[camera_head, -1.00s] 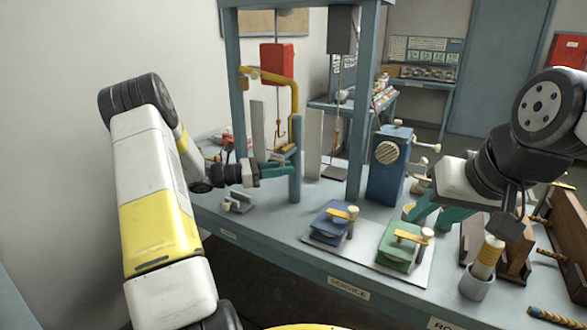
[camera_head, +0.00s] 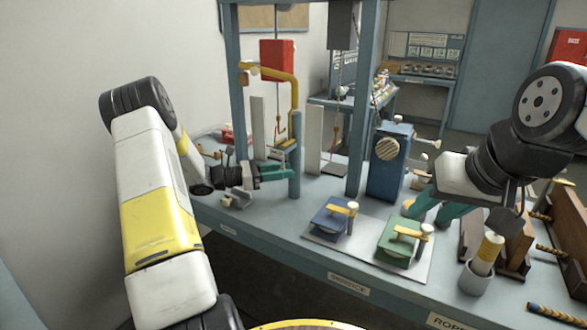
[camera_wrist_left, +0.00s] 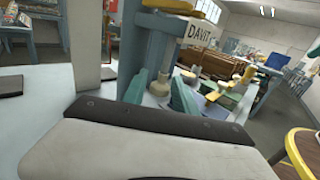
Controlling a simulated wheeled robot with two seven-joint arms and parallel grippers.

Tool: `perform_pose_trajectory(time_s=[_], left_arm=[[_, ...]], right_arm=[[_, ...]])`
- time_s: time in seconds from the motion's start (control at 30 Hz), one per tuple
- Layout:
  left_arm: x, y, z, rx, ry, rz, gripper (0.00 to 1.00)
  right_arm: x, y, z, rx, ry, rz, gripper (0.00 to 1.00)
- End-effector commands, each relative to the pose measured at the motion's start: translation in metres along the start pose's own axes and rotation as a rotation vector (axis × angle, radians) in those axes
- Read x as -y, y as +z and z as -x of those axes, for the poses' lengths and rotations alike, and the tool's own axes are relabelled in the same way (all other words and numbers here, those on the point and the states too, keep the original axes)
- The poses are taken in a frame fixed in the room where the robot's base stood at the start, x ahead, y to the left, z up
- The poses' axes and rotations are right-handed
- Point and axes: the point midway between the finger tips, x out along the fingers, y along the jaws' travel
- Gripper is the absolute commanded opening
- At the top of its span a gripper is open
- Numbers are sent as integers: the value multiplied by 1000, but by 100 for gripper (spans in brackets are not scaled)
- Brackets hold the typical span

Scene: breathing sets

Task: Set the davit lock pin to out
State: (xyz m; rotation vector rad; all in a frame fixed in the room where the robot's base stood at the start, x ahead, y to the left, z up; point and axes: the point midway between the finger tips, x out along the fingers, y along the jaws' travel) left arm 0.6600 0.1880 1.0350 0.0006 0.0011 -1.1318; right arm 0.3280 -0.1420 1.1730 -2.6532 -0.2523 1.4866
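The davit is a blue post (camera_head: 296,155) with a bent yellow arm (camera_head: 291,88) at the back left of the bench. A cream knob on a shaft (camera_wrist_left: 160,86), which looks like the lock pin, sits low on the blue davit body in the left wrist view, under the DAVIT sign (camera_wrist_left: 200,32). My left gripper (camera_head: 284,171) is at the post's left side. Its teal fingers stand apart on either side of the knob (camera_wrist_left: 158,94); I cannot tell whether they touch it. My right gripper (camera_head: 436,210) is open and empty above the bench at the right.
Blue (camera_head: 333,219) and green (camera_head: 400,240) boxes with yellow levers stand on a pale plate at the front. A blue pump-like unit (camera_head: 388,165) stands behind them. A grey frame upright (camera_head: 360,110) rises right of the davit. A cup with a yellow handle (camera_head: 475,280) stands front right.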

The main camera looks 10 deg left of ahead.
Motion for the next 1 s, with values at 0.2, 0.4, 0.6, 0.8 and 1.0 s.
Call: perform_pose_trajectory(time_s=[0.2,0.4,0.6,0.8,1.0], left_arm=[[0,0,0,1,-1,0,34],[0,0,14,0,1,-1,34],[-1,0,48,0,3,-1,34],[0,0,73,1,1,-1,34],[0,0,79,0,0,0,34]], right_arm=[[0,0,0,0,0,0,36],[0,0,0,0,0,0,36],[0,0,0,0,0,0,36],[0,0,0,0,0,0,36],[0,0,0,0,0,0,36]])
